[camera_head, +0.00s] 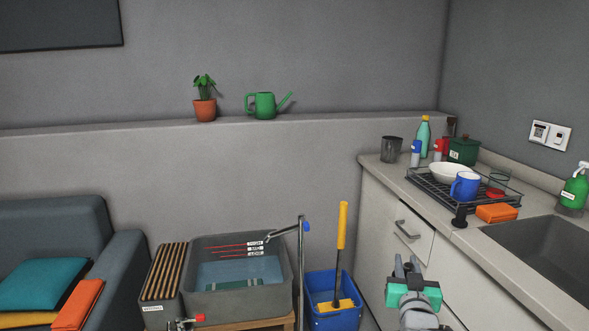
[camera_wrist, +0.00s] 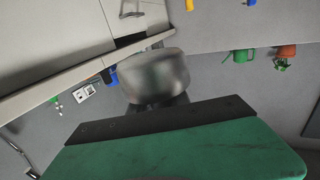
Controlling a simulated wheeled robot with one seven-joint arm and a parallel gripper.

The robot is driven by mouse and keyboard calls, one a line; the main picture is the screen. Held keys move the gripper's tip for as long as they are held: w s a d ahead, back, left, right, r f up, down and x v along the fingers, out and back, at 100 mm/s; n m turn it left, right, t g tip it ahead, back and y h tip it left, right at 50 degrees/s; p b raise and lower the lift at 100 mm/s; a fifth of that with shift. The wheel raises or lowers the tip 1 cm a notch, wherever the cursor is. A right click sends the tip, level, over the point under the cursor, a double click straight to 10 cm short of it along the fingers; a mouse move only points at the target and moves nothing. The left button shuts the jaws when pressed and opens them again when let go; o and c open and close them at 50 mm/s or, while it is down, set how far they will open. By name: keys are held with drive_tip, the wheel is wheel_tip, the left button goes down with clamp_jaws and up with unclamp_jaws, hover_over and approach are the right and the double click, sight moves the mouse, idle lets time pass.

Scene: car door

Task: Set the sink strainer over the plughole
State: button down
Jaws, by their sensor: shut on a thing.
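My gripper (camera_head: 407,266) is in front of the cabinet doors, left of the sink and outside its rim. In the wrist view it is shut on a blurred grey rounded thing (camera_wrist: 152,75), which I take to be the sink strainer; its detail is too soft to be sure. In the head view this thing is hard to tell from the grey fingers. The grey sink (camera_head: 545,250) is set into the counter at the right edge. The plughole is not visible.
A black upright piece (camera_head: 460,214) stands at the counter's front edge. A blue bucket (camera_head: 322,313) stands on the floor, left of my gripper.

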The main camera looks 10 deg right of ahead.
drive_tip(key=s+a+f+n+y, duration=0.2)
drive_tip(key=a+f+y, duration=0.1)
drive_tip(key=a, duration=0.6)
drive_tip(key=s+a+f+n+y, duration=0.15)
drive_tip(key=a+f, duration=0.25)
drive_tip(key=a, duration=0.6)
drive_tip(key=s+r+p, duration=0.2)
drive_tip(key=r+p, duration=0.6)
drive_tip(key=r, duration=0.1)
drive_tip(key=s+r+p, duration=0.3)
drive_tip(key=r+p, duration=0.5)
drive_tip(key=r, duration=0.1)
drive_tip(key=shift+d+r+t+y, duration=0.35)
drive_tip(key=shift+d+t, duration=0.05)
